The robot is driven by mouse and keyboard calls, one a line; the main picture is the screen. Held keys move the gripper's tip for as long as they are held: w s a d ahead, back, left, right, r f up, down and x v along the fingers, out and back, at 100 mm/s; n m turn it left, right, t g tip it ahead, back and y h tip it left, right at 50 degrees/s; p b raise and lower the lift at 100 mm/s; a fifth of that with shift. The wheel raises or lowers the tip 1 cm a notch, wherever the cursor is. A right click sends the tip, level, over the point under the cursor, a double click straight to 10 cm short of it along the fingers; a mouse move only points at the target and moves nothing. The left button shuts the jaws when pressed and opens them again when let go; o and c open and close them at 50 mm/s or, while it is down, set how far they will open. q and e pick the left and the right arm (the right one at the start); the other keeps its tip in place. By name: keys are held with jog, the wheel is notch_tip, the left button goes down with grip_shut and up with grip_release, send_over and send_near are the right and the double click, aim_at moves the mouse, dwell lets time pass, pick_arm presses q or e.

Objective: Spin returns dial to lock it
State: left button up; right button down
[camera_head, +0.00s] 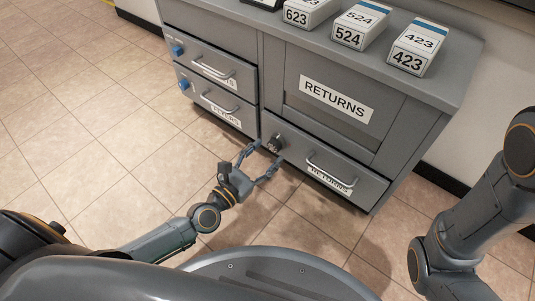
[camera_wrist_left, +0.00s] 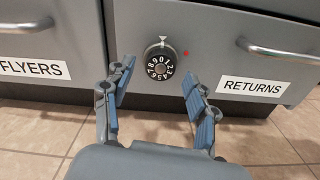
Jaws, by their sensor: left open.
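The returns dial (camera_head: 275,143) is a small black knob on the upper left of the lower returns drawer (camera_head: 335,166). In the left wrist view the dial (camera_wrist_left: 161,62) shows a ring of white numbers, a pale pointer above it and a red light (camera_wrist_left: 186,53) to its right. My left gripper (camera_head: 268,160) is open in front of the drawer. In the left wrist view its fingers (camera_wrist_left: 155,85) are spread to either side, below and in front of the dial, apart from it. My right arm shows at the right edge, but its gripper is out of view.
Flyers drawers with blue knobs (camera_head: 183,84) are to the left. The drawer handle (camera_head: 330,174) sits right of the dial, above the returns label (camera_wrist_left: 254,88). Boxes numbered 623, 524 and 423 (camera_head: 417,47) stand on the cabinet top. The tiled floor at left is clear.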

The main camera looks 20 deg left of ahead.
pick_arm(q)
jog(key=shift+w+d, duration=0.25)
jog(key=shift+w, duration=0.35)
jog(key=c, duration=1.2)
jog(key=shift+o, duration=0.2)
jog(key=shift+m, duration=0.3)
